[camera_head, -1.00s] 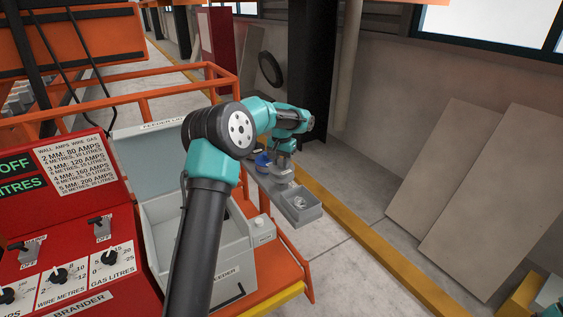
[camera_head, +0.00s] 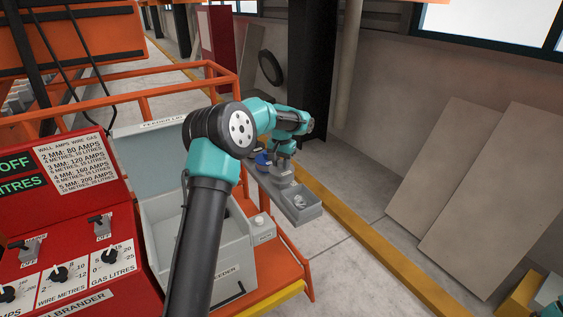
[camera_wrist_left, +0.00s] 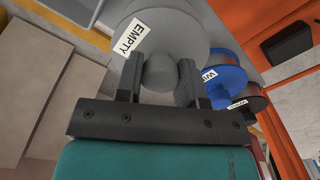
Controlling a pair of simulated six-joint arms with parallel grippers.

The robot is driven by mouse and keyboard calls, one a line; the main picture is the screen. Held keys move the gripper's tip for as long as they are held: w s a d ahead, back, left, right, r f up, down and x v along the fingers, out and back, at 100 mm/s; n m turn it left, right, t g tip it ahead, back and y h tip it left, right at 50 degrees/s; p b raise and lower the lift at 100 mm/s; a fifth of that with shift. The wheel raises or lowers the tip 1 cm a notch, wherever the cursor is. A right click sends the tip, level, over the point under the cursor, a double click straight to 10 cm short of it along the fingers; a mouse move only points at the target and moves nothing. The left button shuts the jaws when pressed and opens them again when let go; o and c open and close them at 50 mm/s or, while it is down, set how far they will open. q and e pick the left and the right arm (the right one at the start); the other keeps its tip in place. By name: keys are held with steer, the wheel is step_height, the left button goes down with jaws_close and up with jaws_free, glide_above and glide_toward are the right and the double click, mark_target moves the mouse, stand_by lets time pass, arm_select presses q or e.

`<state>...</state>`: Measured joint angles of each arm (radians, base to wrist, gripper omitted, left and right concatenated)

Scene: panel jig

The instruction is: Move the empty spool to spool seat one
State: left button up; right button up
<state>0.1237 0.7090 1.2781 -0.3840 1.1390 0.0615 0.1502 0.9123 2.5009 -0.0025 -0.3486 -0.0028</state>
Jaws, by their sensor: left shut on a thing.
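The empty spool (camera_wrist_left: 178,28) is grey with a white EMPTY label and fills the top middle of the left wrist view. My left gripper (camera_wrist_left: 159,72) is shut on its round hub, one dark finger on each side. In the head view the left gripper (camera_head: 283,158) is small and far off, above a grey bench strip. The spool there is small and partly hidden by the gripper. I cannot tell from these frames whether the spool touches the surface below. Spool seat one cannot be identified. My right gripper is not in view.
A blue spool (camera_wrist_left: 227,78) with a label stands right of the empty spool, and a brownish spool (camera_wrist_left: 246,102) stands beyond it. A grey tray (camera_head: 308,215) with a small round part is at the strip's near end. Orange rails (camera_head: 200,85) run beside it.

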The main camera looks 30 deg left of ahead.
arm_select(q)
steer(key=shift+f, duration=1.05)
steer(key=o, duration=1.1)
step_height(320, 180, up, 18)
steer(key=shift+f, duration=0.25)
stand_by(0.9)
